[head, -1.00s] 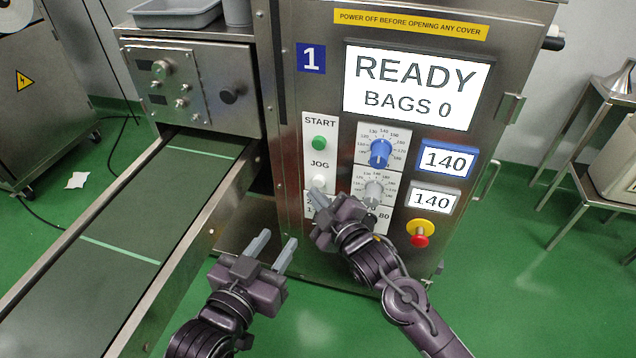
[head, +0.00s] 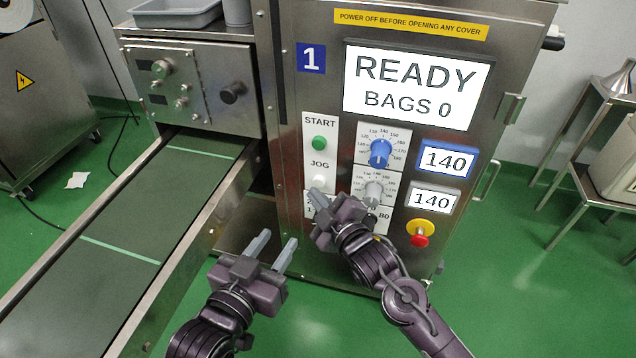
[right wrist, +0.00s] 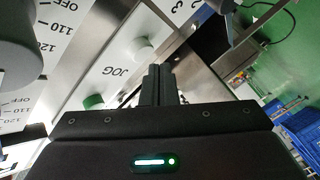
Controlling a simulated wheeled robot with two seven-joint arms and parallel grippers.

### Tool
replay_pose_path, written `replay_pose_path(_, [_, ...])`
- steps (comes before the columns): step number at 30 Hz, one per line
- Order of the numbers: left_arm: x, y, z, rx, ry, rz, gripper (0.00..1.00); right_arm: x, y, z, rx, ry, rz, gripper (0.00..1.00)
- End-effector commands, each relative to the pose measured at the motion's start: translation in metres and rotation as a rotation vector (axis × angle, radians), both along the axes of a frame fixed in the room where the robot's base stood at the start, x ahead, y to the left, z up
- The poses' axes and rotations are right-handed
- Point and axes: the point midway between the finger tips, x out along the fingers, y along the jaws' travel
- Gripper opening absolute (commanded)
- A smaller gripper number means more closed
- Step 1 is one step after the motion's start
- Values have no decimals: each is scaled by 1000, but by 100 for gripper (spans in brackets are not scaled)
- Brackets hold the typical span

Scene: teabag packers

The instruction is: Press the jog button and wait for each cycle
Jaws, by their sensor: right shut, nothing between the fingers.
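The white JOG button (head: 319,181) is on the machine's front panel, below the green START button (head: 319,143). The right wrist view also shows the JOG button (right wrist: 142,48), with its label beside it. My right gripper (head: 316,196) is shut and empty, its tips just below the JOG button in the head view. In the right wrist view the closed fingers (right wrist: 157,75) point toward the panel near the button. Contact cannot be told. My left gripper (head: 279,240) is open and empty, in front of the lower machine. The screen (head: 414,88) reads READY, BAGS 0.
A blue dial (head: 380,153) and a grey dial (head: 374,192) sit right of the buttons. A red stop button on yellow (head: 420,235) is lower right. A conveyor (head: 125,225) runs along the left.

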Motion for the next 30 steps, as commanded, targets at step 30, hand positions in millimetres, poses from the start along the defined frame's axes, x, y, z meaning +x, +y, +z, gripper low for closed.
replay_pose_path(30, [0,0,4,2,4,1,36,8,-3,2,-1,-1,-1,0])
